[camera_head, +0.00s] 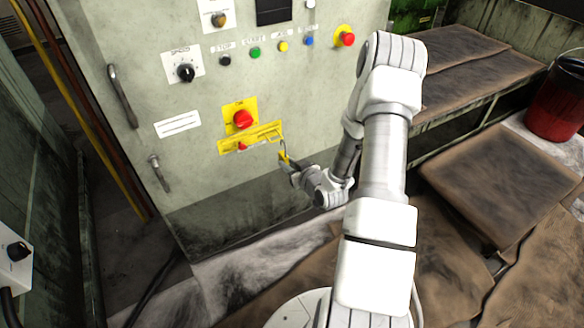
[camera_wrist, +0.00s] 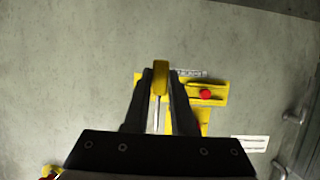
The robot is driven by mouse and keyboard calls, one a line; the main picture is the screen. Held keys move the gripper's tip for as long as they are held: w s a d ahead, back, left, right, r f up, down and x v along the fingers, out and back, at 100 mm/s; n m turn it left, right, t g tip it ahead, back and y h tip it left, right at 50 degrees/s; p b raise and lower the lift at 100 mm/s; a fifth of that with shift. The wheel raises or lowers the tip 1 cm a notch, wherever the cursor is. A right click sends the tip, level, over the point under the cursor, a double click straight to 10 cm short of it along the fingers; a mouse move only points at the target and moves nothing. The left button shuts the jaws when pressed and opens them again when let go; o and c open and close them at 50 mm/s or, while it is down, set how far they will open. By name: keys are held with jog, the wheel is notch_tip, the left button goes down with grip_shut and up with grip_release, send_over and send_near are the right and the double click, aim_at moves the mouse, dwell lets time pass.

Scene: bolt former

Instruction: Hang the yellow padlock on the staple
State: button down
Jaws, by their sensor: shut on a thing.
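The yellow padlock (camera_head: 284,157) is in my gripper (camera_head: 286,164), in front of the grey cabinet. Its thin grey shackle points up in the head view. In the wrist view the padlock (camera_wrist: 160,79) sits between the two dark fingers, which are shut on it. A yellow bar fixture (camera_head: 250,138) lies across the cabinet face below a red button (camera_head: 243,119), just left of the padlock. The staple is too small to make out clearly on it. In the wrist view my fingers partly hide the yellow fixture. Whether the shackle touches it I cannot tell.
The grey cabinet (camera_head: 190,130) carries a knob (camera_head: 185,72), a row of small buttons, a red stop button (camera_head: 346,39) and two door handles (camera_head: 122,96) at the left. Brown-covered benches (camera_head: 500,180) and a red bucket (camera_head: 556,98) stand at right.

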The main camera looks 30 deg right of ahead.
aim_at(280, 153)
jog(key=shift+w+a, duration=0.15)
jog(key=shift+w, duration=2.65)
jog(key=shift+s+f+b, duration=0.1)
jog(key=shift+f+b, duration=1.1)
jog(key=shift+f, duration=0.25)
jog(key=c, duration=0.7)
grip_release()
jog(key=shift+o, duration=0.2)
jog(key=shift+s, duration=0.1)
jog(key=p+v, duration=0.4)
jog(key=v, duration=1.3)
jog(key=shift+p, duration=0.35)
jog(key=shift+s+r, duration=0.1)
